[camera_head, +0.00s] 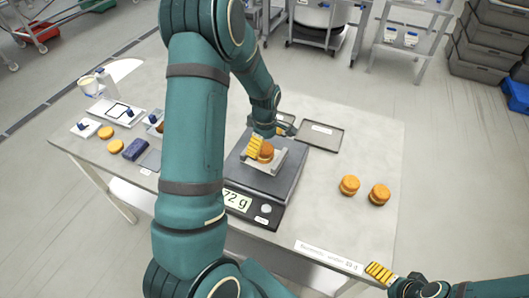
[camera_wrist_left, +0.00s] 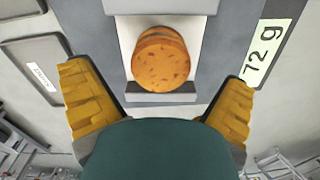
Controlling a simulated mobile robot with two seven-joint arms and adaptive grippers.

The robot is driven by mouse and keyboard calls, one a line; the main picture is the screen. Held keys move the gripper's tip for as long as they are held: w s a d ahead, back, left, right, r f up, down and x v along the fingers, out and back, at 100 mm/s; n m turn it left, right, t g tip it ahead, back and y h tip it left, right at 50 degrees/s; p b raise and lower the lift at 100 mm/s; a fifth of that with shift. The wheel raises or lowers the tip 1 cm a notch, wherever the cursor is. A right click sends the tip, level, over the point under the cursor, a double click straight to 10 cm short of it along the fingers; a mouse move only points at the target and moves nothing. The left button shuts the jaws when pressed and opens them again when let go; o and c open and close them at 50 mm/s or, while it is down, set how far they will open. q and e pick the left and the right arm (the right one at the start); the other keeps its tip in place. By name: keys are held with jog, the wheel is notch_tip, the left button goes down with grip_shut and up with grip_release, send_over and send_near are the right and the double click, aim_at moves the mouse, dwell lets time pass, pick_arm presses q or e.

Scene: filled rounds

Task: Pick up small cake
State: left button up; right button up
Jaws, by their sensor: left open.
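A small round orange-brown cake (camera_head: 265,152) sits in a white holder (camera_head: 275,168) on the scale (camera_head: 277,190). The cake (camera_wrist_left: 160,60) also shows in the left wrist view, between and beyond my fingers. My left gripper (camera_head: 258,147) is open at the cake, its yellow fingers spread apart on either side; I cannot tell whether either one touches it. Two more filled cakes stand on the table to the right, one nearer (camera_head: 380,194) and one beside it (camera_head: 349,186). My right gripper (camera_head: 380,272) is low at the right, by the table's front corner; its opening is unclear.
The scale display (camera_head: 237,201) seems to read 72 g. An empty dark tray (camera_head: 322,136) lies behind the scale. Single rounds (camera_head: 116,146), a dark blue block (camera_head: 136,149) and a white board (camera_head: 115,112) lie at the left. The table around the two right-hand cakes is clear.

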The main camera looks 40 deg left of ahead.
aim_at(264, 147)
pick_arm(q)
jog(key=f, duration=0.4)
jog(key=shift+a+f, duration=0.15)
jog(key=shift+a, duration=0.1)
jog(key=shift+s, duration=0.1)
jog(key=shift+c, duration=0.3)
jog(key=c, duration=0.7)
jog(key=shift+c, duration=0.2)
